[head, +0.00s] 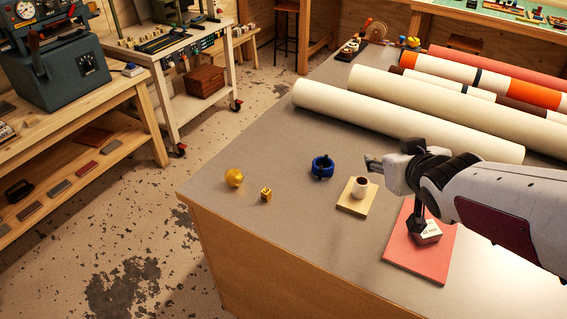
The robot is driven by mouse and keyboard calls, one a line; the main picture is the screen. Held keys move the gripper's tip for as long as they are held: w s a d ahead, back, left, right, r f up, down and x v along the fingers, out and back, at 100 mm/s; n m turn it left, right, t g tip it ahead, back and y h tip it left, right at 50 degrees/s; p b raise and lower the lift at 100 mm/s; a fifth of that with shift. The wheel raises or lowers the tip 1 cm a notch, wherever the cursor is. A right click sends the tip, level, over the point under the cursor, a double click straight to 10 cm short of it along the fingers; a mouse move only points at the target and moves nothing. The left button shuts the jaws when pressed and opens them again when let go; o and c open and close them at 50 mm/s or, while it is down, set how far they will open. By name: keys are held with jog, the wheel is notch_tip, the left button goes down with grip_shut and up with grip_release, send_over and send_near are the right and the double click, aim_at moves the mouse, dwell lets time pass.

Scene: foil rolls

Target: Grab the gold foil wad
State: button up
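A round, crumpled gold wad (234,177) lies on the grey tabletop near its left corner. A smaller, blocky gold piece (266,194) lies just right of it and closer to the front edge. My gripper (371,163) is at the right, pointing left, and appears above the table near a small white cup. It is well apart from both gold things. Its fingers are small and seen from the side, so the gap between them is unclear. I see nothing held in it.
A blue ring (322,166) lies between the gold things and my gripper. A cup (360,187) stands on a tan square (348,205). A pink mat (402,257) bears a white block (428,232). Long rolls (400,121) lie behind. Bare tabletop surrounds the gold things.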

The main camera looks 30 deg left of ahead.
jog(key=a+f+n+y, duration=0.2)
jog(key=a+f, duration=0.1)
jog(key=a, duration=0.6)
jog(key=n+g+y, duration=0.5)
jog(key=g+y, duration=0.1)
send_near(237, 175)
jog(key=a, duration=0.4)
jog(key=shift+w+a+f, duration=0.2)
jog(key=shift+w+f, duration=0.05)
jog(key=shift+w, duration=0.1)
jog(key=shift+x, duration=1.25)
jog(key=shift+w+f, duration=0.1)
jog(key=shift+w+a+f+h, duration=0.15)
jog(key=shift+w+a+f, duration=0.05)
jog(key=shift+a+f, duration=0.4)
jog(key=shift+w+a+f+h, duration=0.2)
jog(key=shift+a+f, duration=0.15)
jog(key=shift+a, duration=0.35)
jog(key=shift+x, duration=0.95)
jog(key=shift+c, duration=0.4)
